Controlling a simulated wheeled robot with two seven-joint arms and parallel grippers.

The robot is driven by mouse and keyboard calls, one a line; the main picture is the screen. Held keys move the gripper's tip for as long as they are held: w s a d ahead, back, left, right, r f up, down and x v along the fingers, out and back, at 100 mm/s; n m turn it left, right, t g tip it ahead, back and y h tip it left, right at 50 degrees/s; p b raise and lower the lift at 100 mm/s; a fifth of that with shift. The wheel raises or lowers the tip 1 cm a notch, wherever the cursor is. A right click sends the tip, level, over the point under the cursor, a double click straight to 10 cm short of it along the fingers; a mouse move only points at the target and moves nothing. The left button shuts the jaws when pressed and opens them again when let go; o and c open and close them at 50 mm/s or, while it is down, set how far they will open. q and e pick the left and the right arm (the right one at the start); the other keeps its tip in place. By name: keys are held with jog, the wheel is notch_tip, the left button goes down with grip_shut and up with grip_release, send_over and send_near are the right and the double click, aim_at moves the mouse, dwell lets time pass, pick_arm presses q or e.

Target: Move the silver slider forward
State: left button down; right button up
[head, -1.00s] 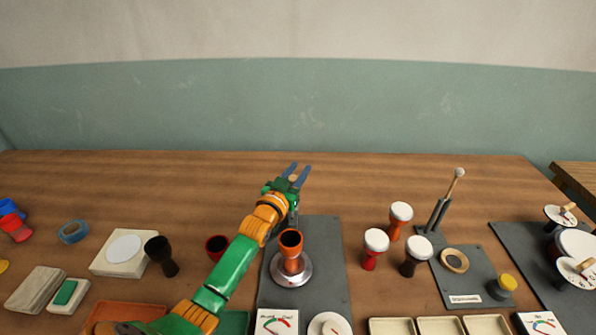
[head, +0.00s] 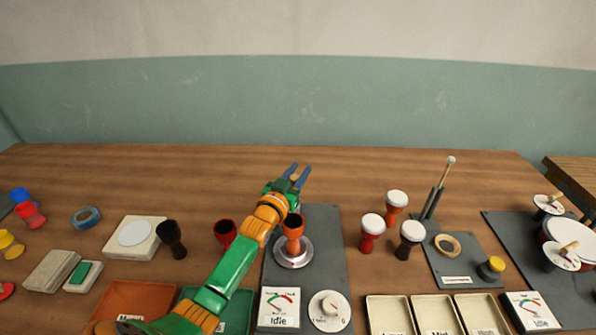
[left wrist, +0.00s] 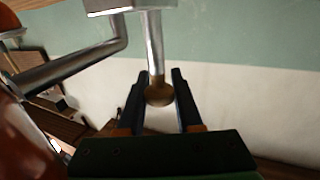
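The silver slider shows in the left wrist view as a straight metal rod (left wrist: 154,40) with a round brown knob (left wrist: 159,92) at its end. My left gripper (left wrist: 159,85) has one finger on each side of this knob, and the knob fills the narrow gap; it looks shut on it. In the head view my left gripper (head: 300,172) is above the back of a dark plate (head: 325,235), beyond an orange drum (head: 293,225) on a silver disc (head: 294,252). The slider's lower part is hidden behind my arm there. My right gripper is not in view.
A gauge card (head: 280,308) and a white dial (head: 329,310) sit at the plate's front. White-topped drums (head: 372,230) and a mallet stand (head: 432,200) are to the right. A dark red drum (head: 225,232) is close left of my arm. The back table is clear.

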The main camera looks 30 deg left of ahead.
aim_at(293, 181)
pick_arm(q)
jog(key=c, duration=0.8)
grip_release()
jog(key=shift+f, duration=0.1)
jog(key=shift+o, duration=1.1)
jog(key=shift+w+d, duration=0.1)
jog(key=shift+w, duration=0.05)
jog(key=s, duration=0.4)
jog(key=s+d, duration=0.1)
jog(key=s, duration=0.2)
jog(key=shift+s, duration=0.1)
